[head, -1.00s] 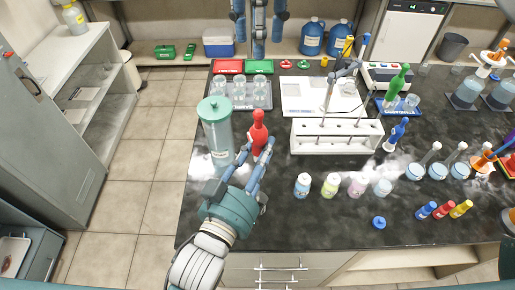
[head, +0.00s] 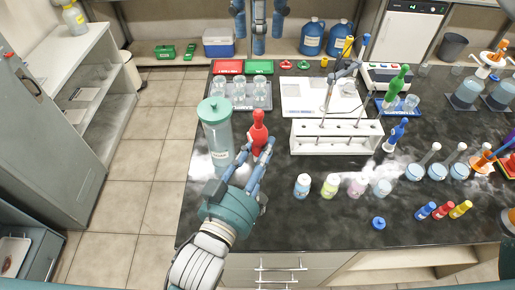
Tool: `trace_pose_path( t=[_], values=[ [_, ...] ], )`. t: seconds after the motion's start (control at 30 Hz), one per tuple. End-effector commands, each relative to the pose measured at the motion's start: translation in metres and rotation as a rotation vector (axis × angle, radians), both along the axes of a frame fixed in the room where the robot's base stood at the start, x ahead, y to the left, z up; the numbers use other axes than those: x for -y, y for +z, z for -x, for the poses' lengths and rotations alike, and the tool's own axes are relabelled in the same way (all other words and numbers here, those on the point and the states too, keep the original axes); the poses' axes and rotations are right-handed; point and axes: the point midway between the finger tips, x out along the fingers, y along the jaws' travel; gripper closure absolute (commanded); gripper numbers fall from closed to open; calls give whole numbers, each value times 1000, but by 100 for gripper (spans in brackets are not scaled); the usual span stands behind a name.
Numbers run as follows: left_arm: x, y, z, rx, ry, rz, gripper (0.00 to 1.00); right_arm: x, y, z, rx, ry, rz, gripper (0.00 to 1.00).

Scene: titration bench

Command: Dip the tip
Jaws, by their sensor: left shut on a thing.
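A red dropper-like bottle (head: 257,133) with a narrow top stands upright at the left of the dark bench. My left gripper (head: 256,158) is shut on its lower part, and the fingers hide some of it. I cannot tell whether its base touches the bench. Which tip the task means is not clear from the view.
A tall teal-lidded jar (head: 217,135) stands close left of the red bottle. A beaker tray (head: 242,103) is behind it. A white tube rack (head: 337,137) and small vials (head: 330,186) are to the right. The front left bench is clear.

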Motion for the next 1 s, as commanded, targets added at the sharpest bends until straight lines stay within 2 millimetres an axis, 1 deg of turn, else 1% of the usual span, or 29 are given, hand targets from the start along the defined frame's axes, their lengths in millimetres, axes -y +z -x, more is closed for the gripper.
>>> trace_pose_path(
  t=[0.03, 0.1, 0.67, 0.73, 1.0],
  values=[
    [0, 6, 0, 1, 0, 0, 87, 0, 6, 0, 0, 0, 0, 66],
    [0, 10, 0, 1, 0, 1, 87, 0, 10, 0, 0, 0, 0, 66],
    [0, 41, 0, 1, 0, 1, 87, 0, 44, 0, 0, 0, 0, 66],
    [0, 42, 0, 2, 1, 2, 87, 0, 40, 0, 0, 0, 0, 66],
    [0, 56, 0, 1, 0, 0, 87, 0, 40, 0, 0, 0, 0, 66]
  ],
)
